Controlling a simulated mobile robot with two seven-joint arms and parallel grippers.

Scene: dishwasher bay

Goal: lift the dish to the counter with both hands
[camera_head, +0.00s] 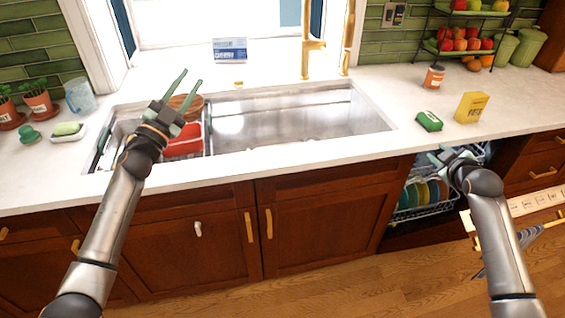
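Several colored plates (425,192) stand in the lower rack of the open dishwasher below the counter at right. Which one is the dish, I cannot tell. A red dish-like container (184,141) sits at the left of the sink, partly behind my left gripper. My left gripper (192,79) is above the left part of the sink, its two fingers apart with nothing between them. My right gripper (437,153) is at the counter's front edge, above the plates by the dishwasher's upper rack. Its fingers look apart, and I see nothing held.
The white counter (395,92) has a steel sink (290,115). A yellow box (471,107), a green packet (429,121) and a jar (434,76) stand to the right. A soap dish (67,132) and potted plants are at left. The dishwasher door (535,203) hangs open.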

